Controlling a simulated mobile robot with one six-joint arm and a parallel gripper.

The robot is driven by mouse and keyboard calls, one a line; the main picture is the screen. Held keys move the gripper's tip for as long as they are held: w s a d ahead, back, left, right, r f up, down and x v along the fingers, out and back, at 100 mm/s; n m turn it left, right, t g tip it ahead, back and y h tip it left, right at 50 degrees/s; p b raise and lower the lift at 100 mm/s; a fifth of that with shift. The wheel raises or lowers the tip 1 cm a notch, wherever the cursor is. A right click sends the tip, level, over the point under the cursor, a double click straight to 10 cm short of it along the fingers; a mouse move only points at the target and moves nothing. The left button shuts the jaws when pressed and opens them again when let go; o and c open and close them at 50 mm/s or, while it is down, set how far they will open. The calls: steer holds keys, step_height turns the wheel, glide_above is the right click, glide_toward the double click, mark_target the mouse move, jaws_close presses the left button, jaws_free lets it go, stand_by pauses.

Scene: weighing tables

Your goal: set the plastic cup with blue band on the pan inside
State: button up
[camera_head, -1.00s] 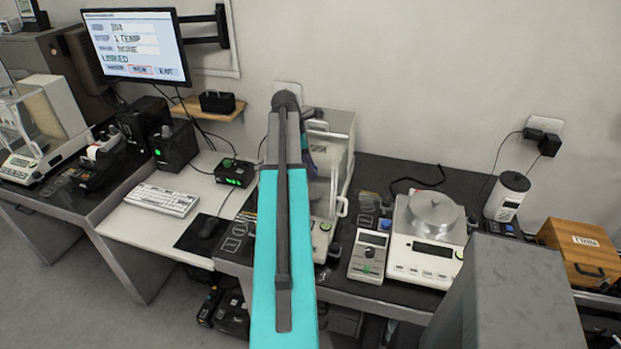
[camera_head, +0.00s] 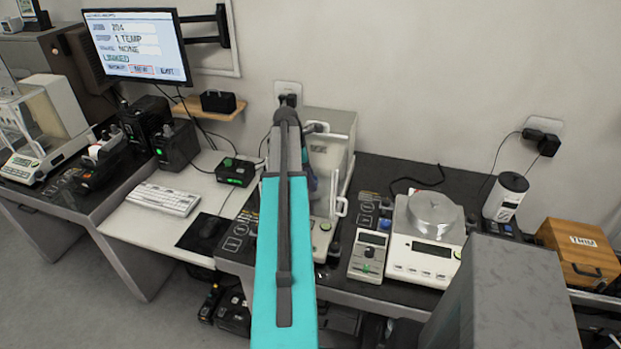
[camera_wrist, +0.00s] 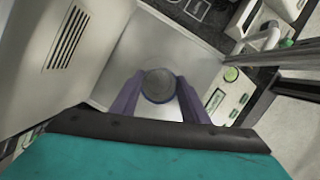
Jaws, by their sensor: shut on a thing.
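My gripper (camera_wrist: 159,92) shows two purple fingers in the wrist view, shut on a round grey-topped thing (camera_wrist: 158,85), which I take for the plastic cup. The held thing is over the pale chamber floor (camera_wrist: 150,45) of an enclosed balance. I cannot tell whether it touches anything below, and no pan can be made out. In the head view the balance's case (camera_head: 332,122) stands behind my teal arm, which hides most of the gripper and cup.
The balance's side wall with vent slots (camera_wrist: 68,38) is close on the left in the wrist view. A white door handle (camera_wrist: 262,38) is at right. In the head view, an open-pan balance (camera_head: 424,258) and a grey box (camera_head: 515,300) stand to the right.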

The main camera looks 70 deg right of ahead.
steer(key=shift+f, duration=0.25)
steer(key=shift+f, duration=0.15)
steer(key=o, duration=1.1)
steer(key=b+v, duration=0.3)
steer(key=v, duration=0.9)
stand_by(0.6)
